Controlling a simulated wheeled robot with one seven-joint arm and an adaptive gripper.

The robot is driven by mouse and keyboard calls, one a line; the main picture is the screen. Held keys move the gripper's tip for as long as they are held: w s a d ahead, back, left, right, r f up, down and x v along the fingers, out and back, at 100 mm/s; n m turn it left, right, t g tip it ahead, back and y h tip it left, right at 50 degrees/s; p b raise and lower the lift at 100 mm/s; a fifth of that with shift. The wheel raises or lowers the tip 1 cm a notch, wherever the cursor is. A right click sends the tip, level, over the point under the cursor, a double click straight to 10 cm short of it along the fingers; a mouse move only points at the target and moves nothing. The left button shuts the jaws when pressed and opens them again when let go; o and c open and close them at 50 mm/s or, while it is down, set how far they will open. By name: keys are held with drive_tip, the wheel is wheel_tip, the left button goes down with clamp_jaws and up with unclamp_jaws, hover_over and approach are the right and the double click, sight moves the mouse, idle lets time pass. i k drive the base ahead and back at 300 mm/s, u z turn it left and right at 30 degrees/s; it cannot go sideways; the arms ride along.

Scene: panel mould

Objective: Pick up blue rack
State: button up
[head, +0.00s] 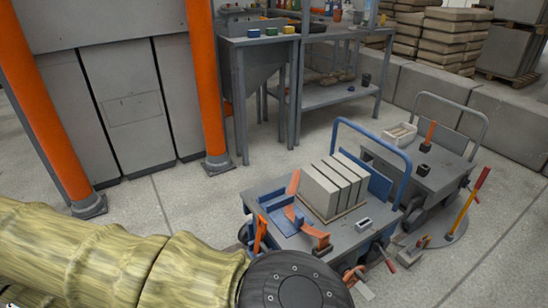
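A small blue rack (270,203) with low upright walls lies on the left end of the front cart's grey top (345,237). An orange-brown clamp-like piece (297,217) sits against its right side and hides part of it. My arm, in a yellowish sleeve, reaches in from the lower left and ends in a dark round joint at the bottom edge. My gripper's fingers are not in view, so what it holds cannot be seen.
Grey blocks (334,186) stand on the cart to the rack's right, before its blue push handle (400,165). A second cart (437,172) stands behind. A workbench (265,41) and orange posts (206,80) are further back. Open floor (165,215) lies left of the carts.

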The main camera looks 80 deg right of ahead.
sight(284, 205)
drive_tip(key=u, duration=1.5)
drive_tip(key=i, duration=0.7)
drive_tip(key=z, duration=4.5)
drive_tip(key=i, duration=0.5)
